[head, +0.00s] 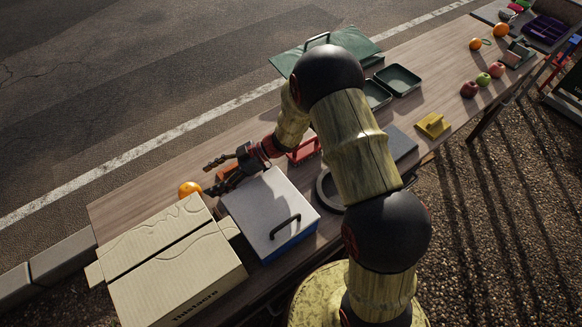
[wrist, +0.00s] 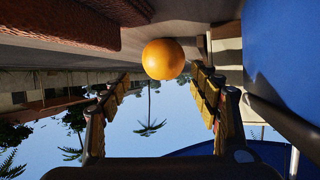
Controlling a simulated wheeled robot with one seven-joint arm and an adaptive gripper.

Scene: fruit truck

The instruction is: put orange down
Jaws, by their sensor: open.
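An orange (head: 189,189) rests on the wooden table near its far left part, just behind the cardboard box. My gripper (head: 212,177) is beside the orange on its right, low over the table and pointing toward it. In the wrist view the orange (wrist: 163,59) shows ahead of the two fingers, with the gap between them (wrist: 160,85) clear. The fingers are spread apart and hold nothing. My gripper appears apart from the orange.
A cardboard box (head: 171,262) and a white-lidded blue box (head: 268,212) stand close in front of the orange. Green trays (head: 399,80), a green case (head: 345,45), a yellow item (head: 433,125) and several fruits lie farther right. Bare table (head: 135,205) shows left of the orange.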

